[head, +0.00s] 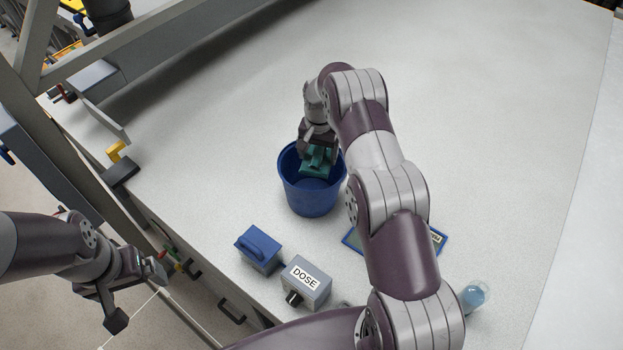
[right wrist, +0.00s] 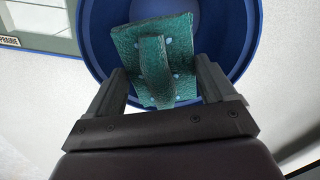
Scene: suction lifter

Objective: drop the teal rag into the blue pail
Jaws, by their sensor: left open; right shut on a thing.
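The teal rag (head: 318,160) is held by my right gripper (head: 318,148) over the mouth of the blue pail (head: 312,196), near its far rim. In the right wrist view the rag (right wrist: 155,60) shows between the two fingers of the right gripper (right wrist: 160,85), with a raised fold in the middle. Behind it the round blue pail (right wrist: 238,30) opens up. The pail stands upright on the white table. My left gripper (head: 138,293) is open and empty, off the table's left edge at the lower left.
A blue block with a handle (head: 259,249) and a grey box labelled DOSE (head: 306,283) stand in front of the pail. A blue-edged panel (head: 352,239) lies partly behind my right arm. A pale blue glass (head: 473,296) is at lower right. The far table is clear.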

